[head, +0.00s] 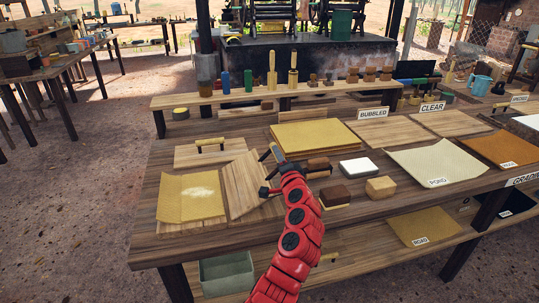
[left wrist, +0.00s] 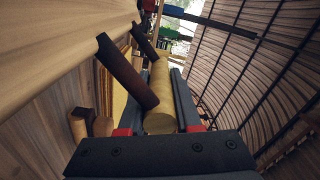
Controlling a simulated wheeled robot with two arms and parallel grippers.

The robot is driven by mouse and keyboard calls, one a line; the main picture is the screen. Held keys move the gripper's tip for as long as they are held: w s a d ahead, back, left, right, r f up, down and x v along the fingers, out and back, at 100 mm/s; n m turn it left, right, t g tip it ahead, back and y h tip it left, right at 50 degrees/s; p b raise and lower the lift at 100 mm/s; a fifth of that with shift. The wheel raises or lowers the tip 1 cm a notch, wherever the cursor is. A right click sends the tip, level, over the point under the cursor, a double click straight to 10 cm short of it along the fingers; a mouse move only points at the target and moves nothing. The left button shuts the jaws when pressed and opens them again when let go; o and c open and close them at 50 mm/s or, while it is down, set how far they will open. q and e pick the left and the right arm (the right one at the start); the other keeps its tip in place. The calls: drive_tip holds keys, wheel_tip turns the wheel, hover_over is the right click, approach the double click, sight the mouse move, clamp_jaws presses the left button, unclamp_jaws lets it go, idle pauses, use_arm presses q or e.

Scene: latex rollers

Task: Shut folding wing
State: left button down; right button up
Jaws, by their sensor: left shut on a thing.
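A folding board lies on the left part of the bench. A yellow sheet with a pale powdery patch (head: 199,192) lies on its middle. The back wing (head: 195,154) lies flat, with a handle (head: 210,143) on it. The right wing (head: 243,184) is a wooden panel that looks tilted up beside the sheet. My left gripper (head: 270,172) is at this wing's right side, shut on its handle. The left wrist view shows the round wooden handle (left wrist: 160,95) between my fingers, joined by dark brackets (left wrist: 126,74) to the panel (left wrist: 60,45). My right gripper is out of view.
A stack of yellow sheets (head: 322,136) lies behind my left gripper. Brown-and-tan blocks (head: 335,196) and a white-topped block (head: 357,168) sit to its right. A shelf with upright wooden pegs (head: 272,72) runs along the back. A grey bin (head: 227,273) is below the bench.

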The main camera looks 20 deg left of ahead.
use_arm(q)
drive_tip(key=shift+w+d+f+m+b, duration=0.15)
drive_tip(key=shift+d+f+m+b, duration=0.15)
drive_tip(key=shift+f, duration=0.25)
drive_tip(key=shift+w+d+f+m+b, duration=0.1)
drive_tip(key=shift+w+d+f+m, duration=0.05)
drive_tip(key=shift+f+m, duration=0.35)
drive_tip(key=shift+f, duration=0.1)
drive_tip(key=c, duration=0.6)
unclamp_jaws()
drive_tip(key=shift+s, duration=0.1)
drive_tip(key=b+v, duration=0.1)
drive_tip(key=v, duration=1.6)
drive_tip(key=shift+s, duration=0.15)
